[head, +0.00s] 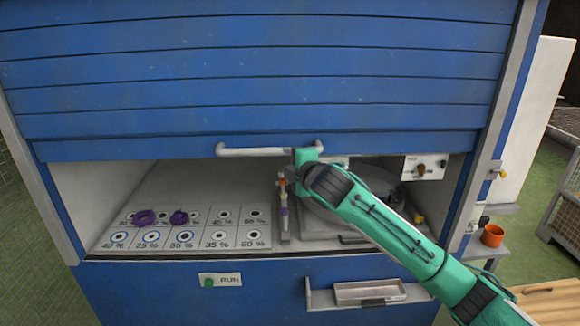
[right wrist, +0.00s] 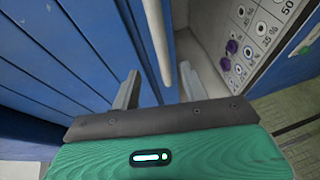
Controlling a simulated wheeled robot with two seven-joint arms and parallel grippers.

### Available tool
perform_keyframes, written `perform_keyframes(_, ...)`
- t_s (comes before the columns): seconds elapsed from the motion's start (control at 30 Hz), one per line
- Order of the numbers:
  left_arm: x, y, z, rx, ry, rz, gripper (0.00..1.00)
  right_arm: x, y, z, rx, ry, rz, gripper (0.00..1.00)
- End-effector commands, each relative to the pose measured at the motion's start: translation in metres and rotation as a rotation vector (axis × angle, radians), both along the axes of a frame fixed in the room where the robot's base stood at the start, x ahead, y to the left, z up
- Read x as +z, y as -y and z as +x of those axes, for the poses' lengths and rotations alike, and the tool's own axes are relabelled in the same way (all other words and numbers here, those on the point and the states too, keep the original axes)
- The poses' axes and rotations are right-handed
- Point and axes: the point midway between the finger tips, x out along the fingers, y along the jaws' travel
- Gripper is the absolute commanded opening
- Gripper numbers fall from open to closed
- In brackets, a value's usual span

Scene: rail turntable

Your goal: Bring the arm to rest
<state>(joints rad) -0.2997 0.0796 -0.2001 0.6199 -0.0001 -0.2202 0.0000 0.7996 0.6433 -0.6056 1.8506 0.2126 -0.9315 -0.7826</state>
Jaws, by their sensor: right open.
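My right arm (head: 385,225), green and black, reaches from the lower right up to the front of the blue cabinet. My right gripper (head: 300,158) is at the right part of the white handle bar (head: 255,151) on the shutter's lower edge. In the right wrist view its two grey fingers (right wrist: 160,90) stand apart, with the bar (right wrist: 158,40) showing in the gap between them. Whether a finger touches the bar I cannot tell. The fingertips are mostly hidden in the head view. My left gripper is not in view.
The blue slatted shutter (head: 260,80) is partly raised. A shelf tray (head: 368,291) juts out below; an orange cup (head: 492,235) stands at the right.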

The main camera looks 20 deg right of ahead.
Motion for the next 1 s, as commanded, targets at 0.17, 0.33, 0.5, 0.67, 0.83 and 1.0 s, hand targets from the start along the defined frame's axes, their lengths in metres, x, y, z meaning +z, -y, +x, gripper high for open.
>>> perform_keyframes(0.17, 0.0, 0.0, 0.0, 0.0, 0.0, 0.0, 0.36, 0.0, 0.0, 0.0, -0.001, -0.001, 0.0, 0.45)
perform_keyframes(0.33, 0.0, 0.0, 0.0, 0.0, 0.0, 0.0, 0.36, 0.0, 0.0, 0.0, 0.0, -0.001, 0.0, 0.45)
perform_keyframes(0.5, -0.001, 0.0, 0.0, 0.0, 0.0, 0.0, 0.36, -0.016, 0.003, 0.004, -0.01, -0.022, 0.02, 0.45)
perform_keyframes(0.67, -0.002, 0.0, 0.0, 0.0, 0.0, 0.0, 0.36, -0.096, 0.016, 0.02, -0.061, -0.123, 0.13, 0.45)
perform_keyframes(0.83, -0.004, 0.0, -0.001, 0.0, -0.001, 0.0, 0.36, -0.226, 0.035, 0.022, -0.156, -0.272, 0.286, 0.45)
perform_keyframes(1.0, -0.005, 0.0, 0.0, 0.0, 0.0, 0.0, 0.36, -0.354, 0.051, -0.004, -0.26, -0.411, 0.416, 0.45)
